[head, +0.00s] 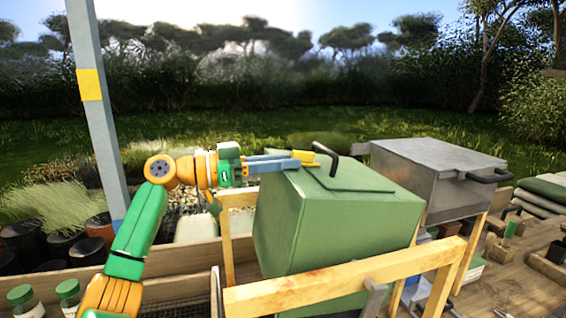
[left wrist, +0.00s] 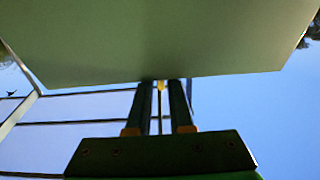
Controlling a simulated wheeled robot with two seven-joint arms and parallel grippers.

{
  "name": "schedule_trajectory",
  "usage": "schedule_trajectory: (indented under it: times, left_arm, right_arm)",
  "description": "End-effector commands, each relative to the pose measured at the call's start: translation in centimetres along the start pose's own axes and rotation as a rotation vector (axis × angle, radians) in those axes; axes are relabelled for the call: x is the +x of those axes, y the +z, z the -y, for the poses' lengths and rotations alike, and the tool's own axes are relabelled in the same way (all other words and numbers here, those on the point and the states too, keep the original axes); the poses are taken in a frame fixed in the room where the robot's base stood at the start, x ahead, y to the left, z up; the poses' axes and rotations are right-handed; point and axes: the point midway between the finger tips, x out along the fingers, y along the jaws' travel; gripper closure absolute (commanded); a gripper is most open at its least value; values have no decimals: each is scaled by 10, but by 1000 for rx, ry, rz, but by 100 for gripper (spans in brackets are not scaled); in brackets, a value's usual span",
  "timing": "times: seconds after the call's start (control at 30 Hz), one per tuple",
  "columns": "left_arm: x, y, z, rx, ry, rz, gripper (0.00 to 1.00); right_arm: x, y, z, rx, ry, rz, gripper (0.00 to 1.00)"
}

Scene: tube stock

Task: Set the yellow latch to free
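The green box (head: 335,218) stands in a wooden frame, with a dark handle on its sloping lid. The yellow latch (head: 304,157) shows small at the box's upper left edge. My left gripper (head: 291,162) reaches in from the left, its blue fingers level and their tips at the latch. In the left wrist view, the two dark fingers are a little apart, with a thin yellow piece of the latch (left wrist: 160,86) between their tips. A narrow gap seems to show beside it. The latch's setting cannot be made out. My right gripper is not in view.
A grey metal box (head: 430,165) with a dark handle stands to the right. Wooden rails (head: 345,278) cross in front of the green box. A grey-blue post (head: 100,130) with a yellow band rises at left. Jars and pots stand at lower left.

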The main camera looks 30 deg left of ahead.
Motion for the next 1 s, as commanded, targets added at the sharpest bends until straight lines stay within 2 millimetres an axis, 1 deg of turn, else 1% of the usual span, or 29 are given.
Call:
schedule_trajectory:
  times: [0.03, 0.27, 0.47, 0.6, 0.73, 1.0]
  left_arm:
    - [1, 5, 0, -3, 3, 13, 100]
    - [2, 9, 0, -3, -25, 21, 100]
    - [2, 12, 1, 1, -132, 25, 100]
    - [2, 10, 2, 2, -249, 24, 100]
    - [1, 6, 3, -3, -324, 20, 100]
    - [1, 5, 4, -5, -326, 19, 100]
  right_arm:
    - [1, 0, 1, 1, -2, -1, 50]
    - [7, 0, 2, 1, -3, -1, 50]
    - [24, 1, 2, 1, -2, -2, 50]
    - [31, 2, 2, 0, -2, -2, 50]
    - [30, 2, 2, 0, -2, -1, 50]
    - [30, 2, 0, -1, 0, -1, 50]
